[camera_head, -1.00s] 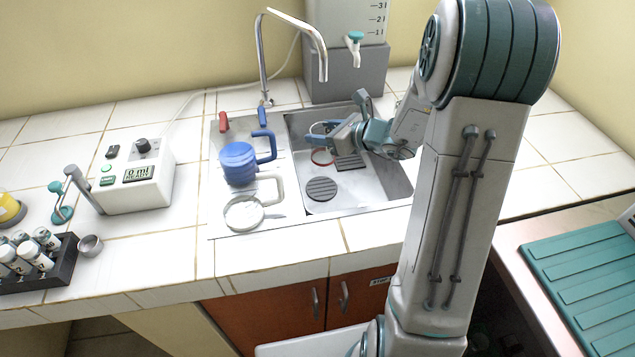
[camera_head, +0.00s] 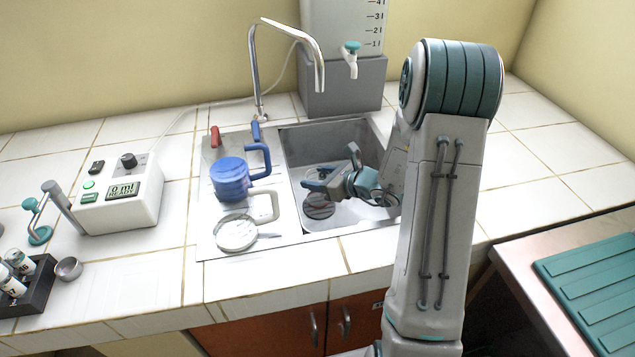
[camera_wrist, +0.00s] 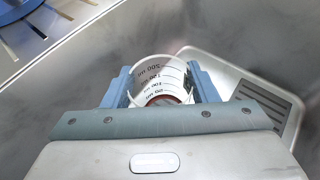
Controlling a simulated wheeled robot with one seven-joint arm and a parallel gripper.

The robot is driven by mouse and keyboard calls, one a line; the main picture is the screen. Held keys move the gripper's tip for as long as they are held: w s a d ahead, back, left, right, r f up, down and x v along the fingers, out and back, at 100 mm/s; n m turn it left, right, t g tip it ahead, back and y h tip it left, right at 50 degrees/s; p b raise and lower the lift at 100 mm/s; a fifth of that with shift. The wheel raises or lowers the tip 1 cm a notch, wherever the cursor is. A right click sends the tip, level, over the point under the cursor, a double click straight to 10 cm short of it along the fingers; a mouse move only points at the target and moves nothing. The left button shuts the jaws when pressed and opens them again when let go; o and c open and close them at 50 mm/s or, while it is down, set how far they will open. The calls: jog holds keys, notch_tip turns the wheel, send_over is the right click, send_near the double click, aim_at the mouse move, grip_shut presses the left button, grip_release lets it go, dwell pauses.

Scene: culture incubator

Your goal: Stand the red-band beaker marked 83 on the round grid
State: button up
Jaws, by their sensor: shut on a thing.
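My gripper (camera_head: 325,183) is in the sink, shut on a clear beaker (camera_wrist: 160,78) with dark graduation marks. A reddish band shows low inside the beaker in the wrist view; I cannot read the number 83. In the head view the beaker is small and partly hidden by the fingers. The round grid (camera_head: 319,212) is a dark slotted disc on the sink floor, just below the gripper in the picture. The beaker's outline overlaps its upper part, and I cannot tell whether they touch.
The steel sink (camera_head: 350,215) has a tap (camera_head: 285,28) behind it. A dark slotted plate (camera_wrist: 268,104) shows right of the beaker in the wrist view.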

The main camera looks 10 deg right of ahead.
jog(key=shift+f, duration=0.7)
jog(key=shift+f, duration=0.1)
jog(key=o, duration=1)
jog(key=v, duration=0.7)
jog(key=shift+s+d, duration=0.2)
